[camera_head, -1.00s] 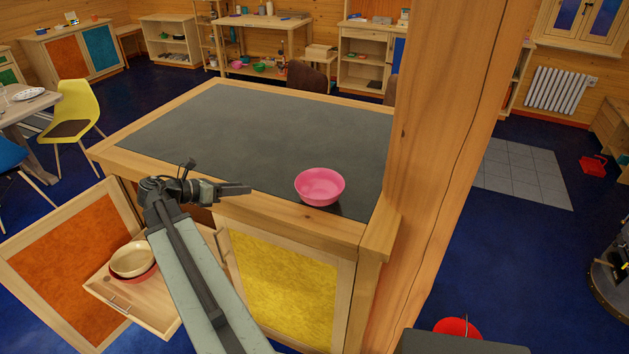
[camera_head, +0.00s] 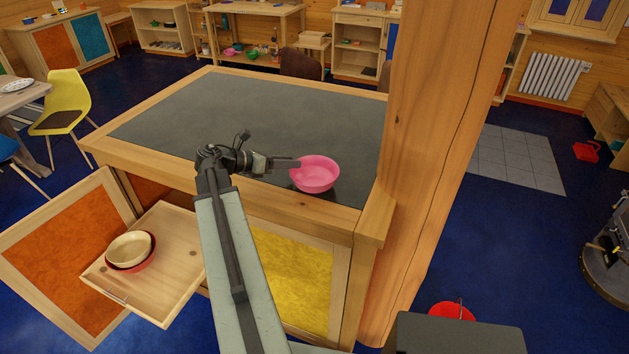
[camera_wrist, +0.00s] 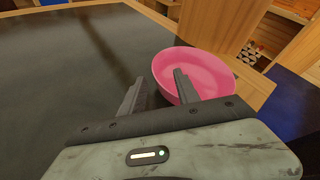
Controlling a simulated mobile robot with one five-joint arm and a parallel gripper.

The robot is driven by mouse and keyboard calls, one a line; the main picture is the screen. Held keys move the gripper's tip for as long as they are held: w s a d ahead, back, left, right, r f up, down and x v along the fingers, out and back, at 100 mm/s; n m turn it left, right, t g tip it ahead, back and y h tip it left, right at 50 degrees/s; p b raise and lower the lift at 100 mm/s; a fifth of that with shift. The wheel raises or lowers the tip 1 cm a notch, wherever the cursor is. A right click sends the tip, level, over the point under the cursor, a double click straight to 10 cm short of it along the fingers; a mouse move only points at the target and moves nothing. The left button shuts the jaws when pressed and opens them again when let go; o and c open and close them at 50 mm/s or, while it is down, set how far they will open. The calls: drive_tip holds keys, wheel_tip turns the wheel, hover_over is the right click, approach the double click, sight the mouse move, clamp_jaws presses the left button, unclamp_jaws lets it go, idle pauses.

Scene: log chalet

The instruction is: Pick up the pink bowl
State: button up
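The pink bowl (camera_head: 316,174) stands upright on the dark top of the counter (camera_head: 240,115), near its front right corner. My gripper (camera_head: 290,163) is at the bowl's left side in the head view. In the wrist view my gripper (camera_wrist: 157,88) is open, its two fingers apart. The right finger overlaps the near part of the bowl (camera_wrist: 200,68), and the left finger is outside the bowl over the counter. I cannot tell whether either finger touches the bowl.
A thick wooden post (camera_head: 432,150) rises close to the right of the bowl. An open drawer (camera_head: 165,285) below holds a tan bowl (camera_head: 129,247) in a red one (camera_head: 150,262). An orange door (camera_head: 70,255) stands open. The rest of the countertop is clear.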

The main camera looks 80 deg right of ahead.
sight(301, 159)
drive_tip(key=b+x, duration=0.2)
drive_tip(key=x, duration=0.3)
drive_tip(key=shift+w+d, duration=0.15)
drive_tip(key=shift+d, duration=0.15)
clamp_jaws()
idle(1.0)
